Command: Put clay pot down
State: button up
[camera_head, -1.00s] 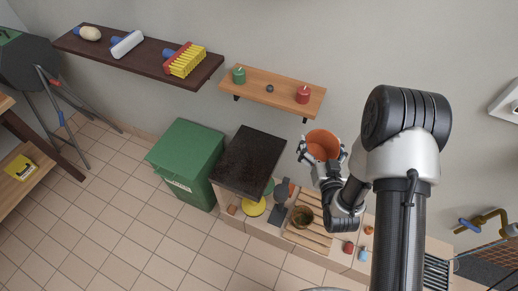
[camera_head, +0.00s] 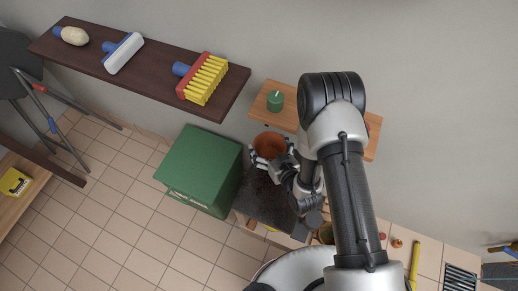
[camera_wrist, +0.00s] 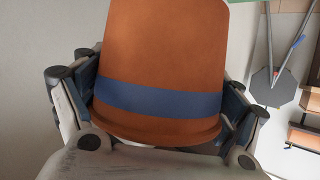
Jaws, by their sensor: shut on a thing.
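The clay pot (camera_head: 270,146) is orange-brown and its open top faces the head camera. In the wrist view the pot (camera_wrist: 160,55) fills the middle and shows a dark blue band. My gripper (camera_head: 272,158) is shut on it, with a finger on each side of the pot in the wrist view. In the head view the pot is over the far end of a dark slab top (camera_head: 262,195), just in front of the small wooden shelf. I cannot tell whether the pot's base touches the slab.
A green bin (camera_head: 203,165) stands left of the slab. A wooden wall shelf (camera_head: 256,108) with a green candle (camera_head: 275,101) is close behind the pot. My arm hides much of the counter.

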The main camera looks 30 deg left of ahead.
aim_at(266, 152)
notch_tip(266, 152, down, 6)
jog(key=shift+d+r+b, duration=0.1)
jog(key=shift+r+b, duration=0.15)
jog(key=shift+b, duration=0.85)
jog(key=shift+f+b, duration=0.85)
jog(key=shift+f, duration=1.25)
jog(key=shift+f, duration=0.15)
jog(key=o, duration=1.1)
